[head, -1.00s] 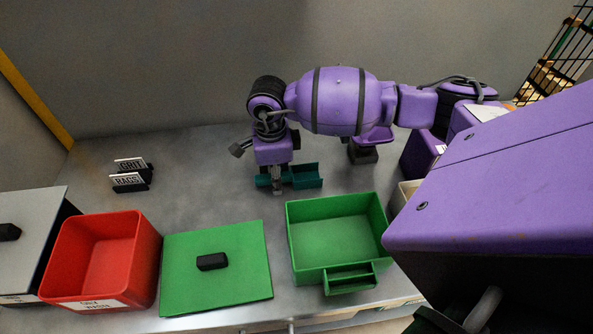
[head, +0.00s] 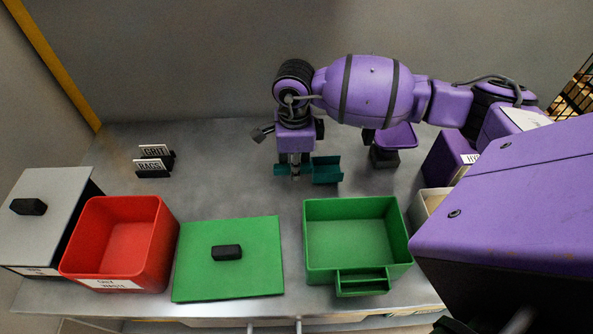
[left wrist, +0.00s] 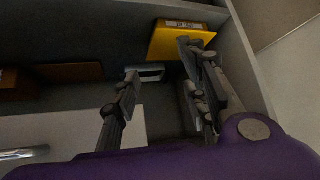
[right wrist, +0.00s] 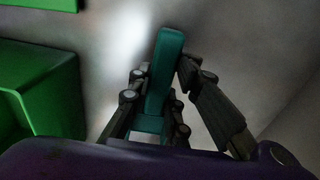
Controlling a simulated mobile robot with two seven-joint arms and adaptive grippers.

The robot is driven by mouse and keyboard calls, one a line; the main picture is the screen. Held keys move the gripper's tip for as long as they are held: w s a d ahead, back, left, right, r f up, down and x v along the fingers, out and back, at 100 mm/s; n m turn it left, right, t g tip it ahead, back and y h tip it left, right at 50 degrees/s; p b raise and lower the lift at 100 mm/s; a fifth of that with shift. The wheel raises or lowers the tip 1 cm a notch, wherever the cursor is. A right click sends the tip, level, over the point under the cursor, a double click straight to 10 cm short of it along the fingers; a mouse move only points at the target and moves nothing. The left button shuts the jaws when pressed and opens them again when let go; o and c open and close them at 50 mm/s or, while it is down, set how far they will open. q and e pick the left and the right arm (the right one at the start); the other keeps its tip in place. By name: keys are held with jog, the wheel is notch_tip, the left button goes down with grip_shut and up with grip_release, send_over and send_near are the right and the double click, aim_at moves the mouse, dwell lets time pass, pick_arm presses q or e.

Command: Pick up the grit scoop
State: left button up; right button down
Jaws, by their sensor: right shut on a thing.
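The grit scoop (head: 326,170) is a small teal trough near the back of the grey bench, behind the green bin. My right gripper (head: 295,172) points down at its left part and is shut on it. In the right wrist view the teal scoop (right wrist: 163,75) runs between the two fingers (right wrist: 160,95). I cannot tell whether it touches the bench. My left gripper (left wrist: 160,62) is open and empty in the left wrist view, with its fingers apart.
An open green bin (head: 312,258), a green lid (head: 190,270) with a black handle, a red bin (head: 168,240) and a grey-lidded box (head: 60,195) line the front. GRIT (head: 154,150) and RAGS (head: 150,167) signs stand back left. A yellow box (left wrist: 180,40) is near my left gripper.

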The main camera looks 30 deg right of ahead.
jog(key=s+d+r, duration=0.1)
jog(key=s+r, duration=0.9)
jog(key=s, duration=0.4)
jog(key=shift+d+r, duration=0.2)
jog(key=shift+d, duration=0.05)
